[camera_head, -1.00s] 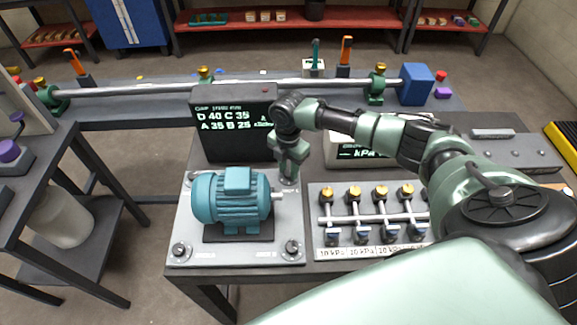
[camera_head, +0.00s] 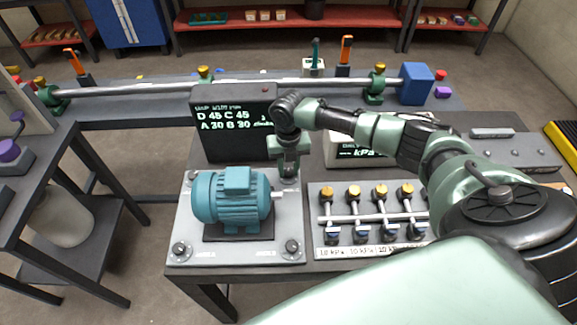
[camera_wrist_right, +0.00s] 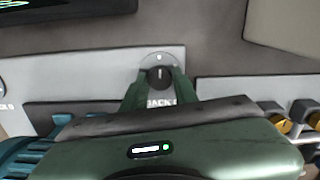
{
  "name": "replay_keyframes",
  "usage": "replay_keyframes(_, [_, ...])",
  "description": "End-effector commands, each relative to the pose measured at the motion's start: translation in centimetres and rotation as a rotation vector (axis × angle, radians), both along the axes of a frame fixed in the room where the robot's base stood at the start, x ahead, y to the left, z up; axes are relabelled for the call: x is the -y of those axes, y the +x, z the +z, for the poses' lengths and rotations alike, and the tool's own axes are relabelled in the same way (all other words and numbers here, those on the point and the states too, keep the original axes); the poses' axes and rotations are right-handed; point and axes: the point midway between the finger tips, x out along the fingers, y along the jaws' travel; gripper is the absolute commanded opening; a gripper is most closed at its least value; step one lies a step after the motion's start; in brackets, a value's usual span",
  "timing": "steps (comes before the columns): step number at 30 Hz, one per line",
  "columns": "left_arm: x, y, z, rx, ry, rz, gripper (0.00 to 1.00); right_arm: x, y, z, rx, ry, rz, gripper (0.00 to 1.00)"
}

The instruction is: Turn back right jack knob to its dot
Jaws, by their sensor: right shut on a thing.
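The back right jack knob (camera_wrist_right: 159,76) is a dark round knob on a pale round dial in the right wrist view. A small mark shows at the dial's top edge, and the label below reads "JACK" with its last letter partly hidden. My right gripper (camera_wrist_right: 158,88) is shut on the knob, one green finger at each side; in the head view the gripper (camera_head: 289,172) points down at the plate's back right corner and hides the knob. The blue motor (camera_head: 231,198) sits on the grey plate (camera_head: 215,254). My left gripper is not in view.
The dark display (camera_head: 234,130) behind the motor reads D 45 C 45, A 30 B 30. Front jack knobs (camera_head: 180,250) (camera_head: 292,247) sit at the plate's front corners. A valve manifold (camera_head: 372,219) with yellow knobs stands close on the right.

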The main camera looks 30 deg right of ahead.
Motion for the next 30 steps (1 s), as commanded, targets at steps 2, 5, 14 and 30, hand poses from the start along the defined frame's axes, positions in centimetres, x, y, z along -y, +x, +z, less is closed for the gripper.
replay_keyframes(2, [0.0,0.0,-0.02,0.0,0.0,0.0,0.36,0.04,0.18,0.21,0.004,0.0,0.028,0.0])
replay_keyframes(5, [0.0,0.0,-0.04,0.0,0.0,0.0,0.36,0.04,0.18,0.22,0.004,0.0,0.056,0.0])
replay_keyframes(14, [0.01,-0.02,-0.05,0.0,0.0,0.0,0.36,0.05,0.19,0.23,0.005,0.0,0.087,0.0])
replay_keyframes(30, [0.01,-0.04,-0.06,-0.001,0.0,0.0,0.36,0.03,0.1,0.12,0.002,0.0,0.086,0.5])
